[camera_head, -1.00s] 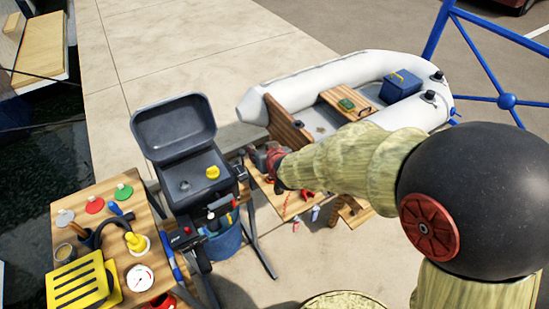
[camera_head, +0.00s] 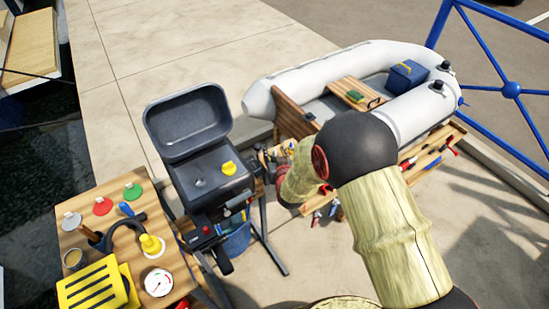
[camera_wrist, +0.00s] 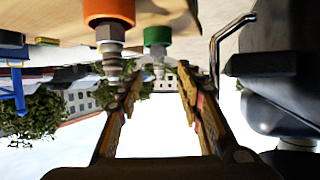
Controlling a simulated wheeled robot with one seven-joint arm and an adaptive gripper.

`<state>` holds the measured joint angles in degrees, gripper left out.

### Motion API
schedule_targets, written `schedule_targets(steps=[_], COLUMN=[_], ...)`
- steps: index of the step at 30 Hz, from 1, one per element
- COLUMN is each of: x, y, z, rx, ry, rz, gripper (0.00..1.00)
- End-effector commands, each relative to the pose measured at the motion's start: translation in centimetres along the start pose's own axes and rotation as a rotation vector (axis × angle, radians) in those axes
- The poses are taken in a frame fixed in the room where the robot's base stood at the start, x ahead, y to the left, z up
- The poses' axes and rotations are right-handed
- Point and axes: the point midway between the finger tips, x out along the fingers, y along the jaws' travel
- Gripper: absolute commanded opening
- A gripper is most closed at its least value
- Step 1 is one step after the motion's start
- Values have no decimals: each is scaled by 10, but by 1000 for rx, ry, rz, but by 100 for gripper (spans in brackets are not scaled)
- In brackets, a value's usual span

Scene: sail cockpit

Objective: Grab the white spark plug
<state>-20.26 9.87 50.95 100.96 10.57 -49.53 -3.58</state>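I cannot make out a white spark plug in either view. In the wrist view, which looks upside down, a plug-like part with an orange top (camera_wrist: 109,12) and a metal hex and ribbed body is near, at the upper left. A similar part with a green top (camera_wrist: 158,38) is farther back, near the middle. My gripper (camera_wrist: 160,82) is open, its two fingers apart with nothing seen gripped between them.
A bent metal rod (camera_wrist: 222,40) and a dark bulky body lie close on the right in the wrist view. A wooden table (camera_head: 80,235) with discs, a gauge and a yellow slotted block is at left. A bench with tools (camera_head: 428,160) and a white dinghy (camera_head: 340,68) are at right.

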Motion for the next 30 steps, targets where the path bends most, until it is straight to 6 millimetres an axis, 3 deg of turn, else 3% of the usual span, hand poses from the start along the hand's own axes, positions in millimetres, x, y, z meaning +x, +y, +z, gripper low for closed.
schedule_targets(steps=[5,13,30], x=[19,21,21], y=[1,0,0], z=[1,0,0], rx=[0,0,0], ry=[0,0,0], rz=[1,1,0], gripper=[36,36,4])
